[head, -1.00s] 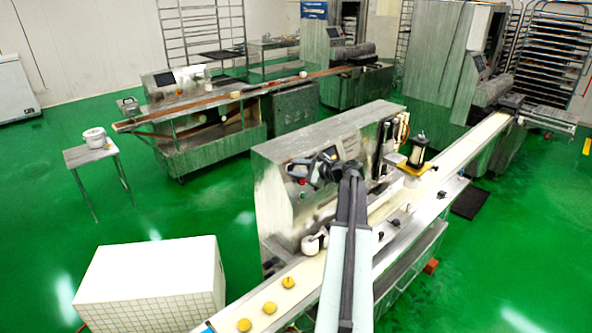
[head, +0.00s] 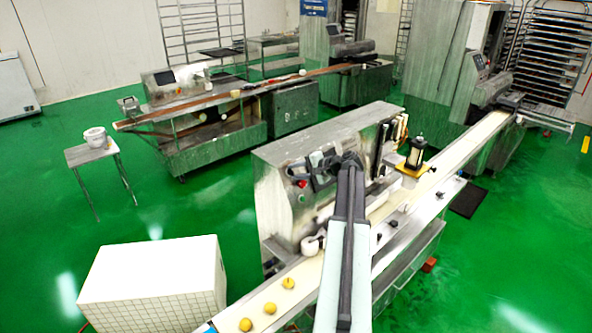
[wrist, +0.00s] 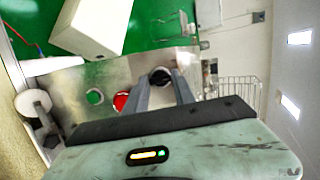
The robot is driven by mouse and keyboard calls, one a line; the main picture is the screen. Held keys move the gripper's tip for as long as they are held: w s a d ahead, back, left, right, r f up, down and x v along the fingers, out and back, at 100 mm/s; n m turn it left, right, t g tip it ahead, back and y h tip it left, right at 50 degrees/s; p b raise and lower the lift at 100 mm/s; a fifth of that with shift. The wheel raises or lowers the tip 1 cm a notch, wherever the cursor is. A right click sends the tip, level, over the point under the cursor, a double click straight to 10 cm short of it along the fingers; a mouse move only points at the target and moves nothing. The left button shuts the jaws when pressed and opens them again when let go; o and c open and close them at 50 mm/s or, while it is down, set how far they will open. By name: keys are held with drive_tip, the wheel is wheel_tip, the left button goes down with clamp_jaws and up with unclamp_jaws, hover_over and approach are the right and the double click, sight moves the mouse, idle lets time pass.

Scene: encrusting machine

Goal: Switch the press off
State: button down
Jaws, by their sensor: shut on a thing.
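The press is the steel machine (head: 280,215) in the middle of the head view, standing over a long belt. My gripper (head: 316,170) is at its front panel. In the wrist view, my gripper (wrist: 160,80) has its two grey fingers on either side of a round black knob (wrist: 160,74) and is shut on it. The red button (wrist: 121,101) sits just left of the fingers, and a green button (wrist: 95,97) is further left. The red button also shows in the head view (head: 303,183). My gripper hides the knob in the head view.
The pale belt (head: 310,268) runs below my arm, with yellow dough balls (head: 270,308) at its near end. A black cylinder on a yellow plate (head: 415,155) stands to the right. A white tiled box (head: 150,275) is on the floor at left.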

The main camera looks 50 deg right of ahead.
drive_tip(key=n+g+p, duration=0.1)
drive_tip(key=n, duration=0.3)
drive_tip(key=shift+r+p, duration=0.15)
drive_tip(key=shift+p, duration=0.25)
drive_tip(key=shift+a+n+h+p, duration=0.1)
drive_tip(key=shift+n+h+p, duration=0.4)
drive_tip(key=shift+n, duration=1.4)
drive_tip(key=c, duration=1)
unclamp_jaws()
drive_tip(key=shift+w, duration=0.1)
drive_tip(key=shift+c, duration=0.2)
